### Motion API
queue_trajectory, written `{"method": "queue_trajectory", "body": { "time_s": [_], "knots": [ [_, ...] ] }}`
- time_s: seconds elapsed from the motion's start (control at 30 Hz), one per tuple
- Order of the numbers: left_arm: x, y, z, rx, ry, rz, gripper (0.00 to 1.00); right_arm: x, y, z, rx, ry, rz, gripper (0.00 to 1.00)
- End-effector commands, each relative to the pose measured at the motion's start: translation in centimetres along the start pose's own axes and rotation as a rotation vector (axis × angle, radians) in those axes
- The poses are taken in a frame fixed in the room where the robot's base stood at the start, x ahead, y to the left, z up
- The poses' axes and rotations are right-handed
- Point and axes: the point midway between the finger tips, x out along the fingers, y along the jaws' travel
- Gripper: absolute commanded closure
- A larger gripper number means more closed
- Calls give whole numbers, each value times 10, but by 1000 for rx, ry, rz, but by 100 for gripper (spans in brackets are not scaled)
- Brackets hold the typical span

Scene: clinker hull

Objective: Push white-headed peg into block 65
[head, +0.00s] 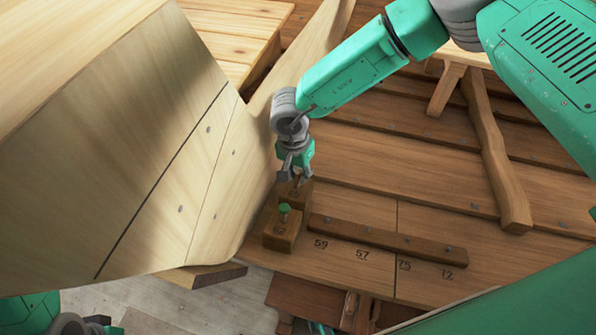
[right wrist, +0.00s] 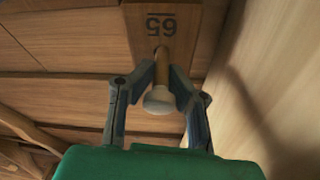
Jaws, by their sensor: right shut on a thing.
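Block 65 (right wrist: 186,18) is a brown wooden block whose number reads upside down in the right wrist view. In the head view the block (head: 297,194) stands beside the pale curved panel, partly hidden by my right gripper (head: 294,176). The white-headed peg (right wrist: 159,101) has a wooden shank whose far end meets the block's face below the number. How deep it sits is unclear, but a length of shank shows. My right gripper (right wrist: 163,76) is shut on this shank, with the head on the camera side of the fingertips. Only part of my left arm shows at the bottom left.
A similar block (head: 282,236) with a green-headed peg (head: 284,208) stands just in front. A dark strip (head: 385,237) lies to the right, near several painted numbers. The tall pale panel (head: 205,180) rises close on the left. Planking to the right is mostly clear.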

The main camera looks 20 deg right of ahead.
Motion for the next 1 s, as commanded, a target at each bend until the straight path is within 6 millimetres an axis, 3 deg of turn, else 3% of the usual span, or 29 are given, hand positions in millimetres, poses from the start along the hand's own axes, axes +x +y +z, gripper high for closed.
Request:
{"method": "queue_trajectory", "body": {
  "time_s": [0.33, 0.4, 0.43, 0.77, 1.0],
  "knots": [
    [3, 0, 0, 0, 0, 0, 60, 6, 0, 3, -1, -1, -1, 100],
    [3, 0, 0, 0, 0, 0, 60, 6, 0, 3, -1, -2, -1, 67],
    [3, 0, 0, 0, 0, 0, 60, 6, 0, 3, -1, -2, 0, 64],
    [1, 0, 0, 0, 0, 0, 60, 4, 0, 2, 0, 0, 0, 64],
    [-16, 0, -1, 0, 0, 0, 60, -19, 0, -6, 2, 1, -1, 64]
  ]
}}
